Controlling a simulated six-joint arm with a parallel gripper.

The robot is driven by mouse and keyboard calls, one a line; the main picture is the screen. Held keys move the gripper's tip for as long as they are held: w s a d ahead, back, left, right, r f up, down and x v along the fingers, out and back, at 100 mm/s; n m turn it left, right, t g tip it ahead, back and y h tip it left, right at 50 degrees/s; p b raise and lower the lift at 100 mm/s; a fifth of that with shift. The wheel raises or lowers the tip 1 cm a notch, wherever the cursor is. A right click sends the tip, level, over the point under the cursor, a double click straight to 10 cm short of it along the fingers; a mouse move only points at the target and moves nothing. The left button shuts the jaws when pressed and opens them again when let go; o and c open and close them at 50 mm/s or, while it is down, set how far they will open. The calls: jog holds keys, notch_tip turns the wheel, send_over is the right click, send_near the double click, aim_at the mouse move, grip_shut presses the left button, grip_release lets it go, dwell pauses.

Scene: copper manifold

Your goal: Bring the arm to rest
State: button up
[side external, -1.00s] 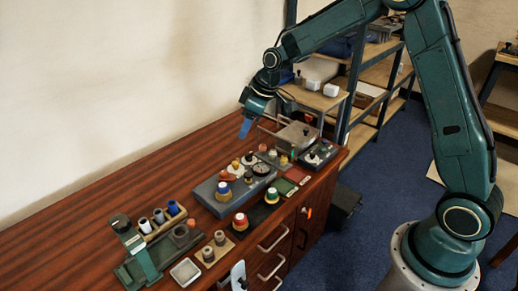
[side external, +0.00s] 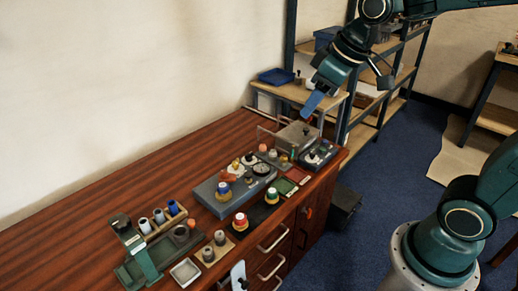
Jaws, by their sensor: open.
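My gripper (side external: 310,108) is in the upper middle of the side external view. It hangs in the air above the far right end of the wooden bench (side external: 110,165), near the grey box with a handle (side external: 297,136). Its blue finger points down and to the left. It is open and holds nothing that I can see. The upper part of my arm runs out of the top of the picture.
A grey block with colored fittings (side external: 217,193) stands mid-bench. A green press-like stand (side external: 140,255) and a wooden rack with blue and grey cylinders (side external: 160,220) are at the front left. Shelves (side external: 385,75) stand behind. The back left of the bench is clear.

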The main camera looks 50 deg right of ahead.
jog(key=s+m, duration=0.2)
jog(key=s, duration=1.2)
jog(key=shift+d+f+m+t+h, duration=0.3)
